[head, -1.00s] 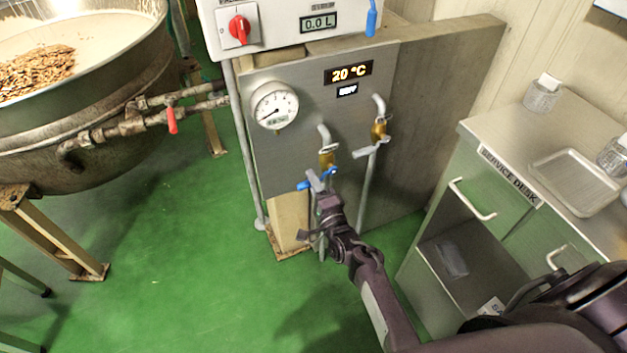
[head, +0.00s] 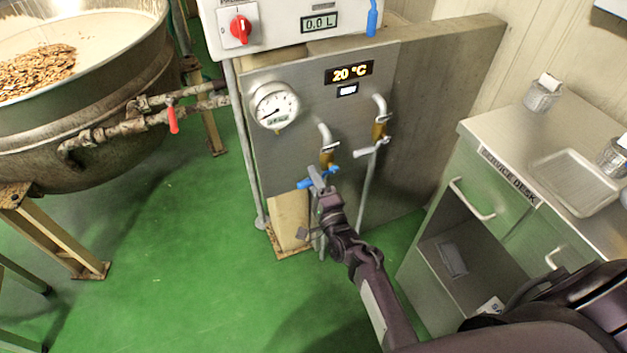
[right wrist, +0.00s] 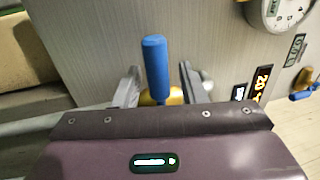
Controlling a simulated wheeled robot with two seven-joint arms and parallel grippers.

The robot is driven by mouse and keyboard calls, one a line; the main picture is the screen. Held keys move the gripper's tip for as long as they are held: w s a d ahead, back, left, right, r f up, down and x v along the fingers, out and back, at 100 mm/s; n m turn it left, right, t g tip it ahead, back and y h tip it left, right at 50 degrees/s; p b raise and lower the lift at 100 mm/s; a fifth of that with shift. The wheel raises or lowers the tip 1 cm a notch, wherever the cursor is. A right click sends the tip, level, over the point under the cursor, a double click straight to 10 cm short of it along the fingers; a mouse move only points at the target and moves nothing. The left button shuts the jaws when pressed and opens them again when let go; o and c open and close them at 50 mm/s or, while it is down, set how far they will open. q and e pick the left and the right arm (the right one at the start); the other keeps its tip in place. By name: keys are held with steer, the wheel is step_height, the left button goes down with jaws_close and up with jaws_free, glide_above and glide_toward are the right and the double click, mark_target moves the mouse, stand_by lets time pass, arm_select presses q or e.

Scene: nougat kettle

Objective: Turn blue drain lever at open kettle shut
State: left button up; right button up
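The blue lever (head: 304,184) sits on a brass valve (head: 326,157) below the round gauge, on the grey panel's left pipe. In the head view it lies roughly crosswise, partly hidden by my right gripper (head: 318,180). In the right wrist view the blue lever (right wrist: 156,68) stands between my two fingers (right wrist: 160,88). Gaps show on both sides of it, so the gripper is open around the lever. The open kettle (head: 110,85) is at the upper left with brown pieces inside. My left gripper is not in view.
A second brass valve with a grey lever (head: 371,148) is close on the right. A red-handled valve (head: 172,118) is on the kettle pipe. The gauge (head: 275,106) is above left. The service desk (head: 500,190) stands right of my arm.

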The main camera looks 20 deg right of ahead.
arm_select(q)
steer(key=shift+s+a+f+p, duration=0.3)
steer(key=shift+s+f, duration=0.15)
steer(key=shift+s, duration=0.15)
arm_select(e)
steer(key=s+f, duration=0.1)
steer(key=s, duration=0.6)
steer(key=shift+s+f, duration=0.25)
steer(key=shift+s, duration=0.1)
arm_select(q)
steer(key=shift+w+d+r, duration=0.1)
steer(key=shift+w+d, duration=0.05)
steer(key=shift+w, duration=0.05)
arm_select(e)
steer(key=shift+d, duration=0.1)
